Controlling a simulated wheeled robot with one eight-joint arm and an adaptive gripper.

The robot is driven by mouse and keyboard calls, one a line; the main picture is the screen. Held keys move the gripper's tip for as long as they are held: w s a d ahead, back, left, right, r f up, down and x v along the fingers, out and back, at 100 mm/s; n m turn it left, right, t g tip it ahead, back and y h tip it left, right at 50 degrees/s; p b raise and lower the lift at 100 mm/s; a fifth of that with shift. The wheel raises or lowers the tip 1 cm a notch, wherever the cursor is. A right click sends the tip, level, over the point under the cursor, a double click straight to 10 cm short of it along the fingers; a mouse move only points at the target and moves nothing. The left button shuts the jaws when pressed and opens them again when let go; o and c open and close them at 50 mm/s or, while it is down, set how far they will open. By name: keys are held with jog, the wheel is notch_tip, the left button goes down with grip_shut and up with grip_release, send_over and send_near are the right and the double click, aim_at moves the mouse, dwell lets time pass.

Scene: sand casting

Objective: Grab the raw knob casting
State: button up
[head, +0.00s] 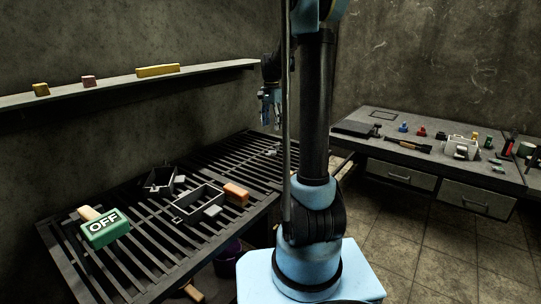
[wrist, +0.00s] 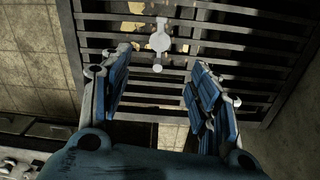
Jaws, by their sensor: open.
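The raw knob casting (wrist: 160,41) is a pale grey piece with a round middle and narrow stubs. It lies on the dark slatted grate table (wrist: 230,69), seen from above in the wrist view. In the head view a small grey piece on the grate (head: 272,152), probably the same casting, lies below my gripper. My gripper (wrist: 157,76) is open and empty, its two blue fingers spread left and right. The casting shows between and beyond the fingertips, apart from them. In the head view my gripper (head: 270,108) hangs above the grate's far end, partly hidden by my arm.
A wall shelf (head: 110,88) holds several small blocks. A workbench (head: 470,178) with tools stands at right. Tiled floor lies between.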

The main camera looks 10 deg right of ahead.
aim_at(273, 152)
jog(key=f, duration=1.3)
jog(key=shift+d+f, duration=0.2)
jog(key=shift+f, duration=0.05)
jog(key=shift+c, duration=0.2)
jog(key=c, duration=1.2)
